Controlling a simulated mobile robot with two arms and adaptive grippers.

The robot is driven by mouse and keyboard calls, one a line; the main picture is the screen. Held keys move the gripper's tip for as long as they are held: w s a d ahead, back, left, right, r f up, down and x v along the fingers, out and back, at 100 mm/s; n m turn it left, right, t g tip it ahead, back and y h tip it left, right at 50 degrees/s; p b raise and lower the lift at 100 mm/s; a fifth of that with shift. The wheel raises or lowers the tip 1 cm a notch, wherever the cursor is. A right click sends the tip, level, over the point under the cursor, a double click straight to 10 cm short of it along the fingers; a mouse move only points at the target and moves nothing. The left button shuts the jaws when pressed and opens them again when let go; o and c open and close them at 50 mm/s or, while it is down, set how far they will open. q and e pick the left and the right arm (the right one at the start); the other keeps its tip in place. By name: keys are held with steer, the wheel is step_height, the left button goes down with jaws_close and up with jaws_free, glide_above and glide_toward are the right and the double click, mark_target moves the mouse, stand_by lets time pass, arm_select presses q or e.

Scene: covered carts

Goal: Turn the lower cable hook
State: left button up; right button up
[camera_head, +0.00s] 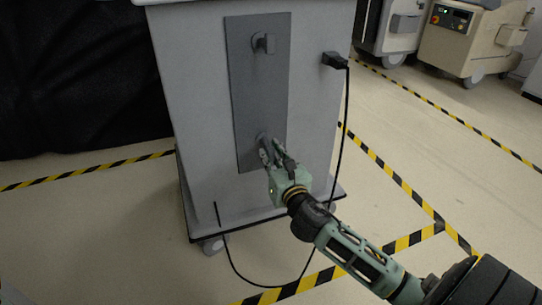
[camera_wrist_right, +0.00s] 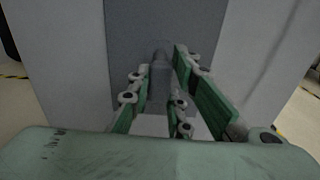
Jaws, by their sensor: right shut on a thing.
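The lower cable hook (camera_head: 261,137) is a small grey hook on the dark grey plate (camera_head: 256,80) on the cart's face, near the plate's bottom end. My right gripper (camera_head: 272,150) reaches it from below right and is shut on it, partly hiding it in the head view. In the right wrist view the grey hook (camera_wrist_right: 160,75) lies between the green fingers of my right gripper (camera_wrist_right: 160,80). The upper cable hook (camera_head: 263,43) sits near the top of the same plate. My left gripper is not in view.
The light grey cart (camera_head: 190,90) stands on casters. A black plug (camera_head: 334,60) is in its face at the right, and its cable (camera_head: 343,130) hangs to the floor beside my right arm. Yellow-black tape (camera_head: 395,180) marks the floor. Other carts (camera_head: 455,45) stand at the back right.

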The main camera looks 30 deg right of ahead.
jaws_close()
